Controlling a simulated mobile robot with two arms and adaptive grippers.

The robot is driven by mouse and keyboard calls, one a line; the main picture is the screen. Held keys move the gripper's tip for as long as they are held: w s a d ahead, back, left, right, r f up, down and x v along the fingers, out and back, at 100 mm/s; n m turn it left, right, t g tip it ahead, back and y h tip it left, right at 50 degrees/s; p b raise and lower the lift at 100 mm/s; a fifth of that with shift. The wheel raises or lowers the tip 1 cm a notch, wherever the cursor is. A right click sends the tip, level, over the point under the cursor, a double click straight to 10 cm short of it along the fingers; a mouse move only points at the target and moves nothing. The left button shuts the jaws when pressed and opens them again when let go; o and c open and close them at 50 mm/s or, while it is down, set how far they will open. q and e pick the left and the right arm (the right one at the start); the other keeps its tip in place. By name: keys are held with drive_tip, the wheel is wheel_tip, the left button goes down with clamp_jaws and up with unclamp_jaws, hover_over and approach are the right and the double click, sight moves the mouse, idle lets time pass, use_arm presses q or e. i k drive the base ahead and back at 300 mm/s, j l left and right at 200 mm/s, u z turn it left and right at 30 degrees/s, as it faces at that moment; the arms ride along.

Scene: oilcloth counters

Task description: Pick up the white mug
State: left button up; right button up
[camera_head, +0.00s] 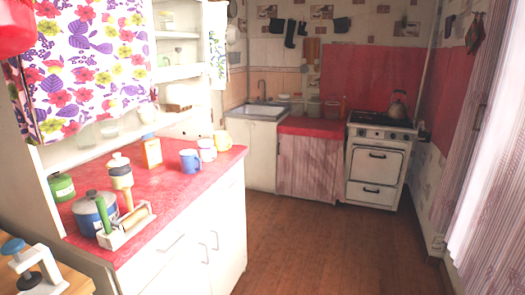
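No plainly white mug stands out in the head view. A blue mug (190,160) stands upright on the red top of the left cabinet. Just behind it are a whitish jar or cup with a pinkish band (207,150) and a pale yellow cup-like vessel (222,138). A small white vessel (148,114) sits on the cabinet's lower shelf; it is too small to tell if it is a mug. Neither of my grippers is in view.
The red countertop (165,188) also holds a blue-grey pot (92,216), a white utensil box (125,232), a green tin (61,187) and an orange-labelled box (152,152). A flowered curtain (88,60) hangs above. The wooden floor (310,245) is clear towards the stove (380,160).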

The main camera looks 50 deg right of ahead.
sight(207, 150)
drive_tip(key=z, duration=1.25)
